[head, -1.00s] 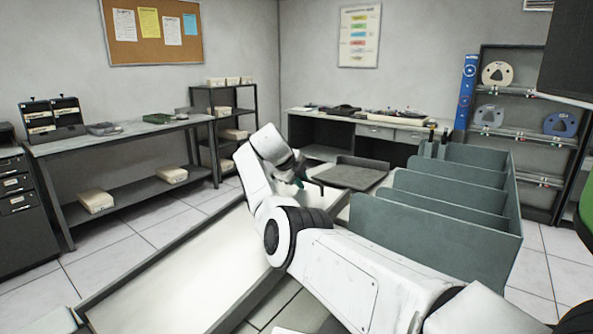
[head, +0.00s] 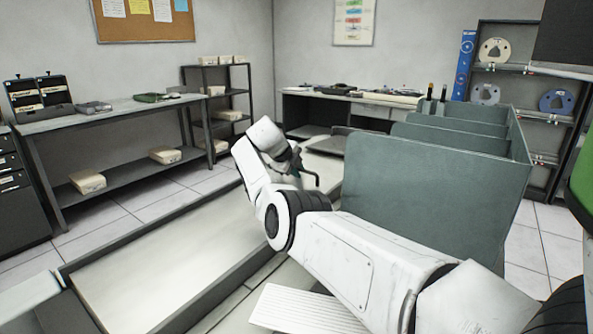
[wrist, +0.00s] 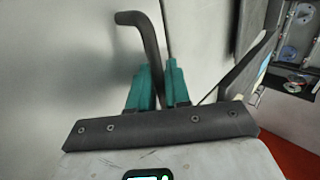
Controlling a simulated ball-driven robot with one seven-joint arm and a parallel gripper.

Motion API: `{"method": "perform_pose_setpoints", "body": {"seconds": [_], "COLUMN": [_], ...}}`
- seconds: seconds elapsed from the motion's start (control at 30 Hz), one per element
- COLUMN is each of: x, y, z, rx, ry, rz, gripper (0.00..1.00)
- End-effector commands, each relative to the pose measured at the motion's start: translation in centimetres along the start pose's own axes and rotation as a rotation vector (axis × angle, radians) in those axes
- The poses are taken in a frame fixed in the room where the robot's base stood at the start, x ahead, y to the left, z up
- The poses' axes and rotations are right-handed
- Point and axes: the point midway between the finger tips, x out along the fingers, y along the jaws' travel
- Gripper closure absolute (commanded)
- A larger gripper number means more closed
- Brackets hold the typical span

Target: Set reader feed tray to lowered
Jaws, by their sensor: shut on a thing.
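My gripper (head: 296,172) is at the end of my arm, above the far end of a long pale surface with dark raised edges (head: 165,255). In the wrist view, the teal fingers (wrist: 158,88) are shut on a dark bent bar (wrist: 149,42). The bar rises between the fingers and bends left at its top. Its hooked end also shows beside my gripper in the head view (head: 314,178). A flat grey tray (head: 326,145) shows behind my gripper, mostly hidden by the green-grey bin. I cannot tell which part is the reader feed tray, or whether it is lowered.
A green-grey bin with upright dividers (head: 430,190) stands close on the right of my gripper. A long bench (head: 120,112) stands at the left, with a desk (head: 350,98) at the back. Tiled floor (head: 135,200) is free at the left.

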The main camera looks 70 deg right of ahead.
Motion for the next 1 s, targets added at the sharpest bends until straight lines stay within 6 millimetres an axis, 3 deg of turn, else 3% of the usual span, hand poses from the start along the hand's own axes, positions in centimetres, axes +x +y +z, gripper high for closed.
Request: {"method": "perform_pose_setpoints", "body": {"seconds": [0.03,0.1,0.13,0.27,0.53,0.67,1.0], "x": [1.0,1.0,1.0,1.0,0.2,-1.5,-8.3], "y": [1.3,1.3,1.4,1.4,1.3,1.3,0.6], "z": [-0.2,-0.2,-0.2,-0.2,-0.2,-0.1,0.0], "rx": [-0.008,-0.008,-0.008,-0.008,-0.007,-0.007,-0.004], "ry": [0.008,0.008,0.008,0.008,0.008,0.007,-0.002], "rz": [0.024,0.025,0.025,0.025,0.024,0.021,0.008], "gripper": [1.0,1.0,0.81,0.68,0.68,0.68,0.68]}}
